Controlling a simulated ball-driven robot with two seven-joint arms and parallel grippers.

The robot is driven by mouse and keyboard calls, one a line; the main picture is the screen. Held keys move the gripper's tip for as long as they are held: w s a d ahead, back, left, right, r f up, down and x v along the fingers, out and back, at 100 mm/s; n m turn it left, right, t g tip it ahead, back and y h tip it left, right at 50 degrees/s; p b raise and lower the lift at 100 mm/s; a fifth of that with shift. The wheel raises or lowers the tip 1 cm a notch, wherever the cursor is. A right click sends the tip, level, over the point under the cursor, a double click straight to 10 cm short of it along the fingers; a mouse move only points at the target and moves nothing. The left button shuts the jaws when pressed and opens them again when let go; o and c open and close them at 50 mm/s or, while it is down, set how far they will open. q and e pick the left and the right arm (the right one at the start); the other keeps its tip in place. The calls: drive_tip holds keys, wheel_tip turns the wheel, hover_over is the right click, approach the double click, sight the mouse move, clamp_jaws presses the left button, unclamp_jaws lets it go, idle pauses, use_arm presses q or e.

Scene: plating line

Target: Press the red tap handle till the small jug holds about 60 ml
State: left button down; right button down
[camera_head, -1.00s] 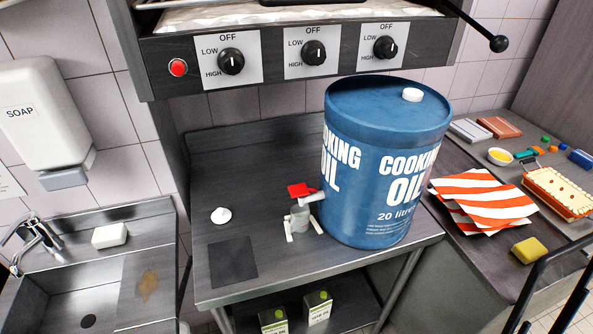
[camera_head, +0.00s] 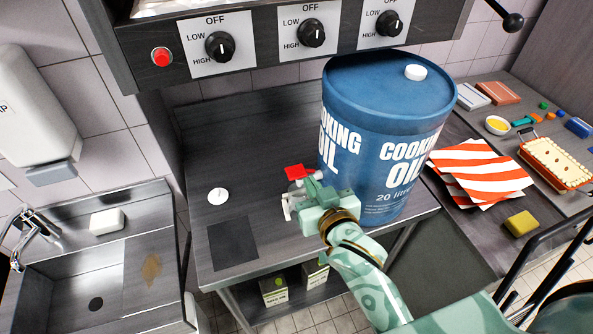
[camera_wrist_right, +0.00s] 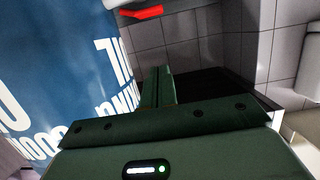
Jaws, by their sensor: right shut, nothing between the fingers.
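The red tap handle (camera_head: 297,172) sticks out to the left of the blue cooking oil drum (camera_head: 375,140), which stands on the steel table. My right gripper (camera_head: 306,187) is shut and empty, just below and in front of the handle in the head view. In the right wrist view its closed fingers (camera_wrist_right: 158,88) sit apart from the red handle (camera_wrist_right: 140,12) at the top. The small jug is mostly hidden behind my right gripper; a white piece of its stand (camera_head: 287,207) shows at the left. Its fill level cannot be seen. My left gripper is not in view.
A white round cap (camera_head: 218,195) and a dark square mat (camera_head: 233,243) lie on the table left of the tap. A sink (camera_head: 90,285) is at the left. Striped napkins (camera_head: 478,172) and a yellow sponge (camera_head: 520,223) lie at the right. The knob panel (camera_head: 270,45) overhangs the back.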

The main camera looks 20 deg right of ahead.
hover_over(297, 173)
drive_tip(key=s, duration=0.2)
wheel_tip(297, 173, down, 2)
drive_tip(key=f, duration=0.2)
drive_tip(key=f+b, duration=0.1)
drive_tip(key=shift+w+a, duration=0.25)
drive_tip(key=shift+s+f, duration=0.1)
drive_tip(key=shift+f, duration=0.7)
